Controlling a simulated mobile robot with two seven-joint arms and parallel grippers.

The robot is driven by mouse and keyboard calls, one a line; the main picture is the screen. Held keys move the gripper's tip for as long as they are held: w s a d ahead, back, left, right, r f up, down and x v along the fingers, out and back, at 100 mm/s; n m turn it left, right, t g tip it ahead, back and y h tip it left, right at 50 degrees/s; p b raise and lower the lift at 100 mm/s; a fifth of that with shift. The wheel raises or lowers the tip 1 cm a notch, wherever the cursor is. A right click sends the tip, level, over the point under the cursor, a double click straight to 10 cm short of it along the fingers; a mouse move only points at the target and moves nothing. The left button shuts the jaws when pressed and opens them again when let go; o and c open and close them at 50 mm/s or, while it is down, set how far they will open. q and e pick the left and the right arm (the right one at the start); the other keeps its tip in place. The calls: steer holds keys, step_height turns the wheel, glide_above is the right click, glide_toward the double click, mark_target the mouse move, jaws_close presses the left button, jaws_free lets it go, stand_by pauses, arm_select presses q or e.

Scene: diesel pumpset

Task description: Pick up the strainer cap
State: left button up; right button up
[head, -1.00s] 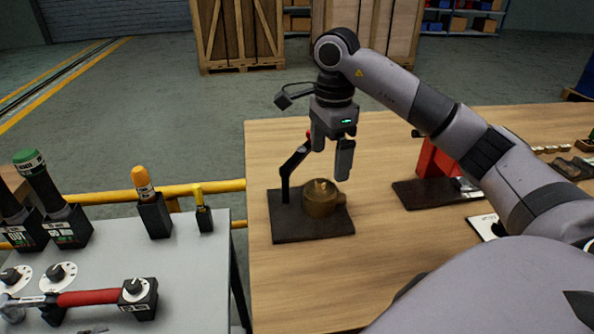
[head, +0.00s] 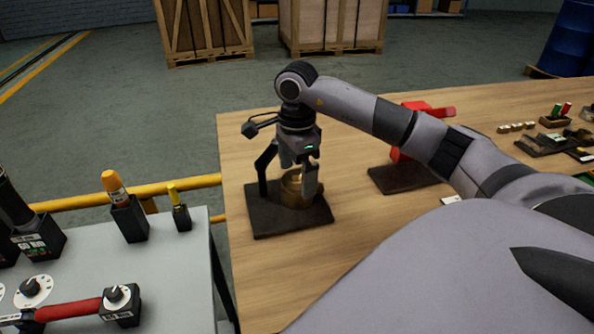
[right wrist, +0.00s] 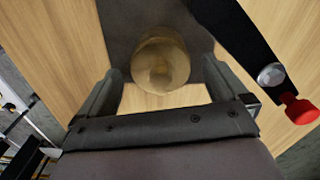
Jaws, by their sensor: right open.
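The brass strainer, with its round cap and small knob on top, stands on a dark base plate (head: 262,222) on the wooden table. The strainer cap (right wrist: 160,58) shows from above in the right wrist view, with its knob towards the fingers. In the head view the brass body (head: 290,192) is partly hidden by my right gripper (head: 298,180). The right gripper is open and points down over the cap, one finger to each side. I cannot tell whether the fingers touch it. My left gripper is not in view.
A black upright arm with a red knob (right wrist: 300,110) stands beside the strainer, close to the gripper. A red piece (head: 420,118) on a dark plate (head: 403,178) sits to the right. A grey table (head: 170,260) with tools is at the left.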

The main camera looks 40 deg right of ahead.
steer(key=c, duration=1.4)
steer(key=shift+w+r, duration=0.1)
steer(key=shift+r, duration=0.1)
